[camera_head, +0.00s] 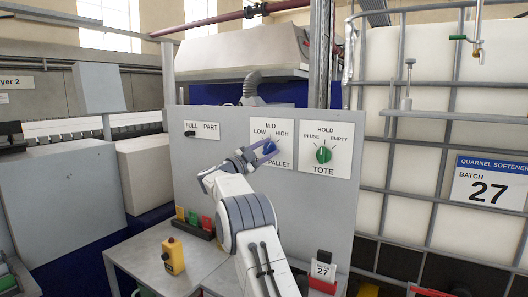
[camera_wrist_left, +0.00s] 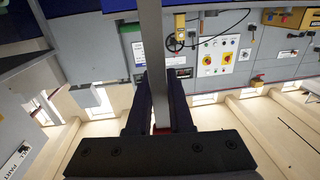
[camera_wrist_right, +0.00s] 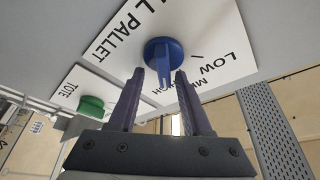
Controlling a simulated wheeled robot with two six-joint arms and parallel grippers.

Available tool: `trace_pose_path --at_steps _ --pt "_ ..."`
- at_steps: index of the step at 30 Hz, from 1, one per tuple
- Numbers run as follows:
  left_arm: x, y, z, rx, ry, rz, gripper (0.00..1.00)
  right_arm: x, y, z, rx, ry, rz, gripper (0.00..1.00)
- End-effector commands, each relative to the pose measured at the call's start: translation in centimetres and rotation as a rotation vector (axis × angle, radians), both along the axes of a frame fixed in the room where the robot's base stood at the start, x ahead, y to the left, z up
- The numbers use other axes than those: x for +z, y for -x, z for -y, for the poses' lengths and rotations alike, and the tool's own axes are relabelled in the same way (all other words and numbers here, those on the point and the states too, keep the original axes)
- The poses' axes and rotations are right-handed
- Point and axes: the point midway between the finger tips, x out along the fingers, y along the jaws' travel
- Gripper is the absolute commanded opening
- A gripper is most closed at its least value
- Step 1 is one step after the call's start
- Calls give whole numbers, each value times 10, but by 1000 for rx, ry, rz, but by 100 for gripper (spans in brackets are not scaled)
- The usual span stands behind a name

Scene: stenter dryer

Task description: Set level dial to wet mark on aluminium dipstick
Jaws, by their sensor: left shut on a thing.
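The blue level dial (camera_head: 269,147) sits on a white plate marked LOW, MID and HIGH on the grey panel. My right gripper (camera_head: 258,156) is at the dial and hides part of its plate. In the right wrist view the fingers (camera_wrist_right: 163,76) are apart, one on each side of the blue dial (camera_wrist_right: 160,52), with a gap beside its handle. I cannot tell exactly which mark the handle points to. In the left wrist view my left gripper (camera_wrist_left: 160,78) is shut on a long grey metal strip, the dipstick (camera_wrist_left: 152,30). No wet mark can be made out on it.
A green TOTE knob (camera_head: 323,155) is right of the blue dial, and a FULL/PART switch (camera_head: 190,133) is left. A grey shelf (camera_head: 140,258) below carries a yellow box (camera_head: 173,255) and coloured blocks. A caged white tank (camera_head: 430,130) stands at right.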

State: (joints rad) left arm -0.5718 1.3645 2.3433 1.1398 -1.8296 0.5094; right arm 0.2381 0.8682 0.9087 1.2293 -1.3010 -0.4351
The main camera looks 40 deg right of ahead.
Motion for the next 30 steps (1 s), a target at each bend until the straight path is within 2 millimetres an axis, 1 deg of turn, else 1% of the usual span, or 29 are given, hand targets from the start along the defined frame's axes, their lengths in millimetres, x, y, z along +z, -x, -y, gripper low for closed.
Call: trace_pose_path --at_steps 8,11,14,19,24,27,30 --pt "0 0 1 -1 0 1 0 2 1 0 -3 2 2 48" --pt "-3 0 1 -1 0 1 0 0 1 -4 -2 3 3 48" --pt "-12 0 1 -1 0 1 0 -5 2 -17 0 3 3 48" --pt "-29 0 0 -1 0 1 0 -16 6 -51 2 3 3 48" --pt "-42 0 0 -1 0 1 0 -25 10 -85 1 3 1 48" --pt "-46 0 0 0 0 1 0 -29 11 -100 1 2 1 48" --pt "-49 0 0 0 0 1 0 -30 12 -110 1 1 0 48"
